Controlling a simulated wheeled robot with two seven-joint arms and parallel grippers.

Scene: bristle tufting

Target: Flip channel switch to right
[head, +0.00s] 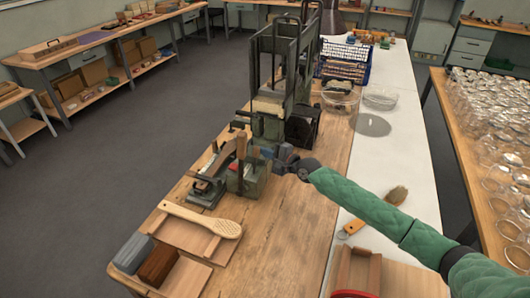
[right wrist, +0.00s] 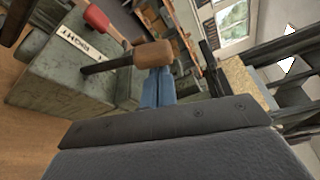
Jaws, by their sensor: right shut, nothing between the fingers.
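The channel switch appears in the right wrist view as a dark lever with a brown knob (right wrist: 153,54). It comes off a grey-green box (right wrist: 65,75) with a white label reading RIGHT (right wrist: 85,41). In the head view the green box (head: 250,183) stands at the front of the machine. My right gripper (head: 268,153) is shut and empty beside the top of this box. Its blue fingertips (right wrist: 158,88) are right at the knob in the wrist view; I cannot tell whether they touch it. My left gripper is out of view.
The tall green machine frame (head: 275,70) rises behind the box. A red-ended handle (right wrist: 97,18) is close to the lever. A wooden paddle (head: 205,220) and two brush blocks (head: 157,263) lie at the bench's front left. The bench top right of the box is clear.

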